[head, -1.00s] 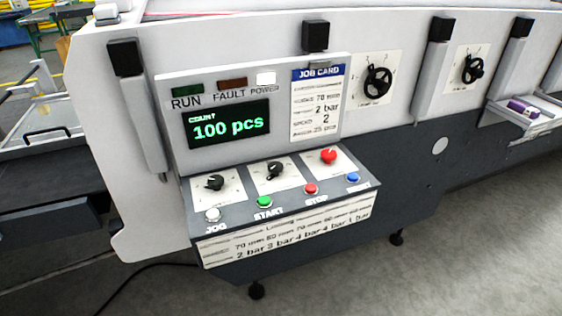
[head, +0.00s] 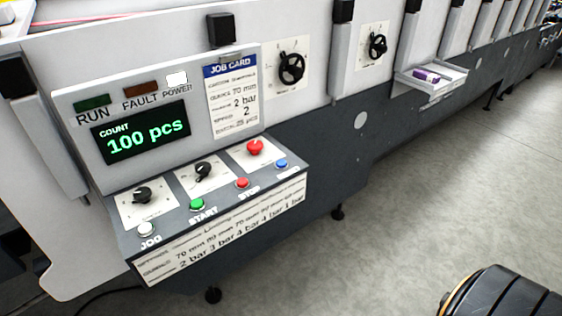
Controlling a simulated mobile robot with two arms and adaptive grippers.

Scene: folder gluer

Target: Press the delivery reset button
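The control panel (head: 123,216) of the folder gluer is at the left in the head view. A blue button (head: 281,164) sits at the right end of its button row, with a label too blurred to read. No button readable as a delivery reset is in view. The row also has a red STOP button (head: 242,183), a green START button (head: 197,204) and a white JOG button (head: 146,229). The display (head: 141,137) reads 100 pcs. The POWER lamp (head: 177,79) is lit white; the RUN and FAULT lamps look dark. Neither gripper shows.
A red knob (head: 255,147) and two black dials are above the buttons. Handwheels (head: 291,67) sit on the machine's side, with a small tray (head: 432,83) holding a purple item farther along. Grey floor (head: 430,200) is open at right. A black rounded part of mine shows bottom right.

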